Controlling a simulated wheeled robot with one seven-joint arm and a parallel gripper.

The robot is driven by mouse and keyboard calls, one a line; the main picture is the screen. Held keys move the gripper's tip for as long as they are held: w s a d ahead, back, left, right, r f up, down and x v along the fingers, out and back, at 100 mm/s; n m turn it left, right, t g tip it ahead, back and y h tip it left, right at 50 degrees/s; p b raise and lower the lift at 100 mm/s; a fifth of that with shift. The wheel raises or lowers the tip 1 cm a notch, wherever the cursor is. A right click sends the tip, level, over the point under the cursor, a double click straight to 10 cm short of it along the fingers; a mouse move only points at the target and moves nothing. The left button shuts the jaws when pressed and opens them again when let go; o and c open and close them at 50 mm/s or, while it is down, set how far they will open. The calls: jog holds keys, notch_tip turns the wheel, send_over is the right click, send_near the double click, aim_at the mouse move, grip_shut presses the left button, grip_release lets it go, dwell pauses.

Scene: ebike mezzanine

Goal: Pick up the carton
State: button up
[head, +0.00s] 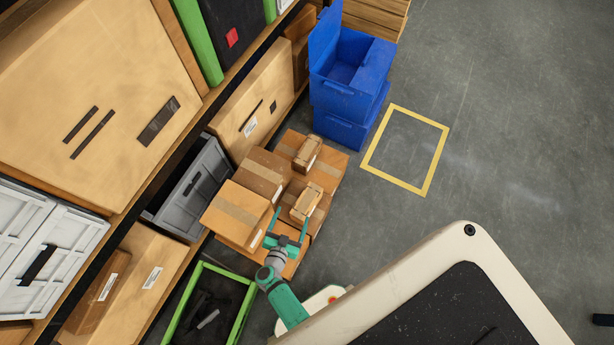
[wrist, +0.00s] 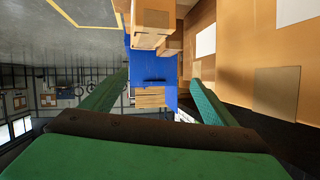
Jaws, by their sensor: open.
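Several brown cartons sit in a pile on the floor beside the shelving. Two small taped cartons lie on top, a nearer one (head: 305,203) and a farther one (head: 307,154); the pictures do not settle which is meant. My gripper (head: 293,215) is open and empty, at the near side of the nearer small carton. In the wrist view, a small carton (wrist: 152,22) shows beyond the fingertips (wrist: 160,80), towards the top of the picture. No contact shows between the fingers and any carton.
A larger carton (head: 236,213) lies left of the gripper. Stacked blue bins (head: 345,95) stand behind the pile. A green-edged crate (head: 245,308) is at the near left, a grey bin (head: 190,185) on the shelf. Floor inside the yellow square outline (head: 436,160) is clear.

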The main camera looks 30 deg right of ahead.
aim_at(306, 201)
jog(key=w+d+f+g, duration=0.1)
jog(key=d+f, duration=0.1)
jog(key=w+d+f+g, duration=0.1)
jog(key=d+f, duration=0.1)
jog(key=f, duration=0.1)
jog(key=w+d+f+g, duration=0.1)
jog(key=w+d+f, duration=0.1)
jog(key=shift+f+m+h, duration=0.3)
jog(key=shift+f, duration=0.05)
jog(key=d, duration=0.1)
jog(key=d+f, duration=0.1)
jog(key=w+d, duration=0.1)
jog(key=shift+d+f, duration=0.2)
jog(key=shift+d, duration=0.05)
jog(key=shift+x, duration=0.8)
jog(key=shift+a, duration=0.1)
grip_shut()
jog(key=shift+r, duration=0.15)
